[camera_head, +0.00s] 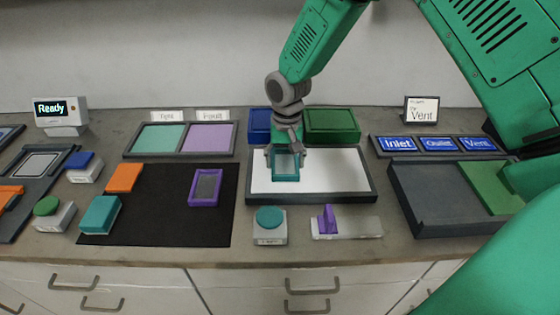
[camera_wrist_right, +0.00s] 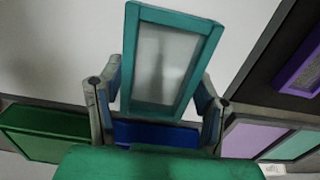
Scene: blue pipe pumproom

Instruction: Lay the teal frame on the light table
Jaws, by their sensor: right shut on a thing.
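The teal frame (camera_head: 286,175) is a small rectangle with a pale, see-through middle. My right gripper (camera_head: 285,155) is shut on it, with one finger at each side. In the right wrist view the frame (camera_wrist_right: 169,107) stands out between the fingers of the gripper (camera_wrist_right: 157,105). The light table (camera_head: 340,183) is a white panel in a dark grey surround, and the frame is over its left part. I cannot tell whether the frame touches the panel. The white surface also fills much of the wrist view (camera_wrist_right: 60,50). My left gripper is not in view.
A blue box (camera_head: 259,125) and a green box (camera_head: 332,125) stand behind the light table. A purple frame (camera_head: 205,187) lies on the black mat (camera_head: 160,225) to the left. A teal button block (camera_head: 270,225) and a purple-handled slider (camera_head: 345,225) sit in front.

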